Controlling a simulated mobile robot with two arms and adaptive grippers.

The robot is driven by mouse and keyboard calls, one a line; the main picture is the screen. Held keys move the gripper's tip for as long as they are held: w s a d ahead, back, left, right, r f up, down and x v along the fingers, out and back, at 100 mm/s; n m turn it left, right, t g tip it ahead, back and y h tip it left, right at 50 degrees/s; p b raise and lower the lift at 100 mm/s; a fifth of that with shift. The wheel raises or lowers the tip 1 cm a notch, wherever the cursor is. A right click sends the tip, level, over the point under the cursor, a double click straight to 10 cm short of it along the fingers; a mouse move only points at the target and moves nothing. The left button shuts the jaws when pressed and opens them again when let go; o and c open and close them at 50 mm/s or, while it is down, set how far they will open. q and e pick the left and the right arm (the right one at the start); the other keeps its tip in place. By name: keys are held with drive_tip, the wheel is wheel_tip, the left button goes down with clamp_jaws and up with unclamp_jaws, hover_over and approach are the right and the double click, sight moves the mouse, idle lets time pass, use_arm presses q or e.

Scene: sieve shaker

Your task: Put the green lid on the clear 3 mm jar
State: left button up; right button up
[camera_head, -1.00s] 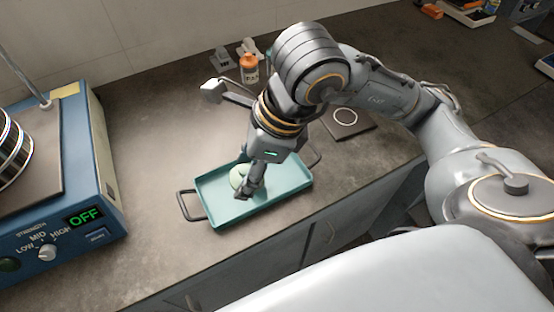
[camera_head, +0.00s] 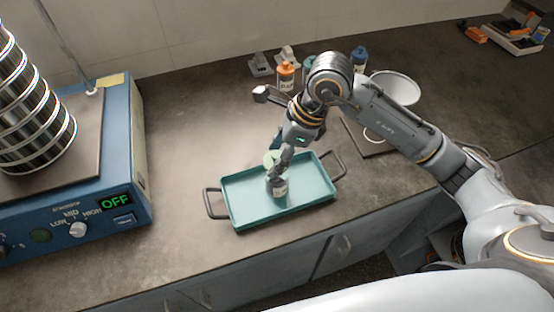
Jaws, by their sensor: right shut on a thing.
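The green lid (camera_head: 270,158) shows pale green at the left of my right gripper (camera_head: 277,170), partly covered by it. My right gripper points down over the teal tray and is shut on the lid. A small jar with a pale label (camera_head: 280,189) stands in the tray just below the fingertips. The fingers hide its top, so I cannot tell whether lid and jar touch. My left gripper is out of view.
The teal tray (camera_head: 240,214) has dark handles at both ends. A blue shaker (camera_head: 140,150) with a sieve stack (camera_head: 28,120) stands left, its display reading OFF. An orange-capped bottle (camera_head: 286,75) and a white bowl (camera_head: 398,86) are behind. Counter between shaker and tray is clear.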

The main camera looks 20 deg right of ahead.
drive_tip(key=f, duration=0.1)
drive_tip(key=f+p, duration=0.1)
drive_tip(key=f, duration=0.1)
drive_tip(key=shift+w+d, duration=0.1)
drive_tip(key=shift+w, duration=0.3)
drive_tip(key=shift+f, duration=0.55)
drive_tip(key=shift+f, duration=0.1)
drive_tip(key=shift+f+b, duration=0.55)
drive_tip(key=shift+b, duration=0.1)
drive_tip(key=o, duration=0.9)
drive_tip(key=shift+o, duration=0.2)
drive_tip(key=shift+r, duration=0.1)
